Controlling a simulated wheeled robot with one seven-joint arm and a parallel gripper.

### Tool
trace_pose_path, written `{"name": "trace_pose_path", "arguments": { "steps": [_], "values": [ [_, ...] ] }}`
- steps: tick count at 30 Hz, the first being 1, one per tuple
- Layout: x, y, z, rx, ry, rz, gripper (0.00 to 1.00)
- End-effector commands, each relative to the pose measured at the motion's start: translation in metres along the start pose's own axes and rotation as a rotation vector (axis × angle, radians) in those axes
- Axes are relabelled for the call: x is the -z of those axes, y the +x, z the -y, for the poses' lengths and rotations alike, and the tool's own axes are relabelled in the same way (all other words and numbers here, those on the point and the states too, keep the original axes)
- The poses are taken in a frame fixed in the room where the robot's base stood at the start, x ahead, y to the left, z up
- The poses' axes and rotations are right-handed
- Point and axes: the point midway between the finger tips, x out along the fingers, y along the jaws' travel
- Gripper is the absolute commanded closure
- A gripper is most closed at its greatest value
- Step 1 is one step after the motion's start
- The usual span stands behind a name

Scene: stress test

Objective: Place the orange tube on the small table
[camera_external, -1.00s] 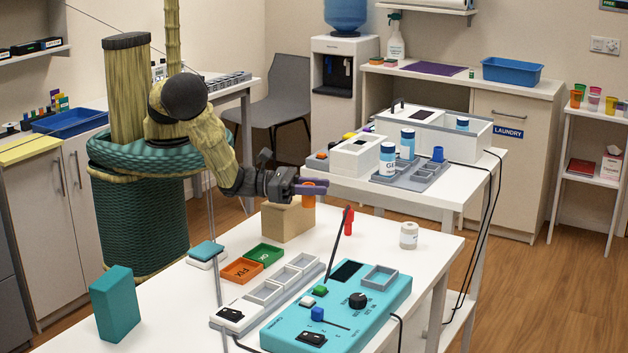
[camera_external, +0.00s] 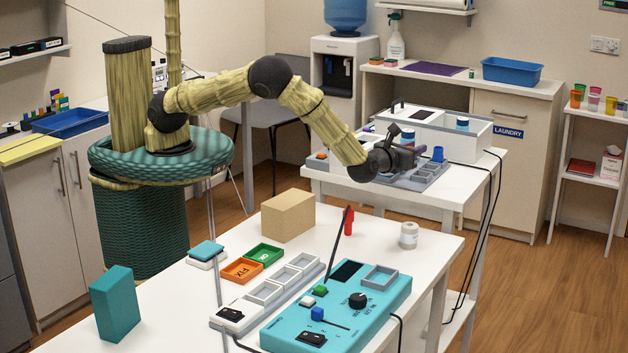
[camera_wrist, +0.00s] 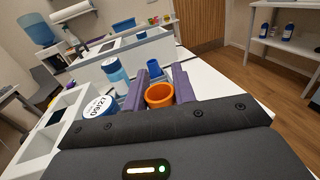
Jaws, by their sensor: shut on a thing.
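My gripper (camera_external: 408,158) is over the front part of the white table (camera_external: 468,178) at the back, which carries several devices. In the wrist view its two purple fingers (camera_wrist: 160,88) are closed around the orange tube (camera_wrist: 159,95), whose open round top faces the camera. The external view hides the tube behind my arm and gripper. The wrist view does not show whether the tube's bottom touches anything. Bare white tabletop (camera_wrist: 212,82) shows to the right of the fingers.
A blue cup (camera_external: 438,153) and a grey tray (camera_external: 425,180) are close to my gripper. A cardboard box (camera_external: 288,216) and a white roll (camera_external: 408,235) stand on the nearer table.

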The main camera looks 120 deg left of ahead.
Motion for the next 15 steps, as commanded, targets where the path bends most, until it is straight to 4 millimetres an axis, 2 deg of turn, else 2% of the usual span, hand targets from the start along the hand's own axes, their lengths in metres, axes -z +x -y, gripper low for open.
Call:
{"name": "trace_pose_path", "arguments": {
  "steps": [1, 6, 10, 15],
  "values": [
    [-0.002, 0.015, -0.001, -0.026, -0.005, 0.002, 0.98],
    [-0.012, 0.050, -0.002, -0.080, -0.003, 0.000, 0.98],
    [-0.018, 0.067, -0.003, -0.100, -0.003, -0.001, 0.98],
    [-0.018, 0.074, -0.007, -0.123, -0.001, -0.002, 0.98]
  ]
}}
